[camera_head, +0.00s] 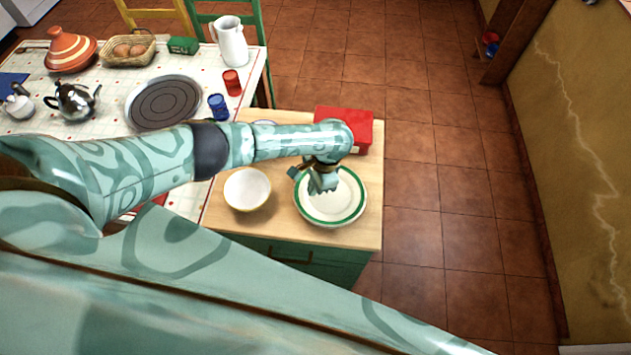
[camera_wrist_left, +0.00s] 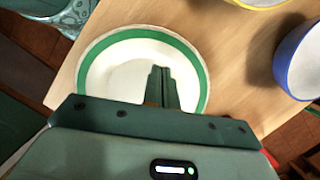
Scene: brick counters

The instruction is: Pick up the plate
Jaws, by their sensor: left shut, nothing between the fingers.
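The plate (camera_head: 345,208) is white with a green band near its rim and lies flat on a wooden counter top. In the left wrist view the plate (camera_wrist_left: 110,62) fills the middle, its near part hidden by my gripper. My left gripper (camera_head: 322,190) is above the plate's upper left part, fingers pointing down. In the wrist view its fingers (camera_wrist_left: 161,85) are together with nothing between them. I cannot tell whether the fingertips touch the plate. My right gripper is not in view.
A white bowl (camera_head: 247,189) stands left of the plate on the counter (camera_head: 295,225). A red box (camera_head: 346,125) stands behind it. In the wrist view a blue bowl (camera_wrist_left: 298,60) is at the right. A table with a tray (camera_head: 163,102) and pots is at the left. Tiled floor is free at right.

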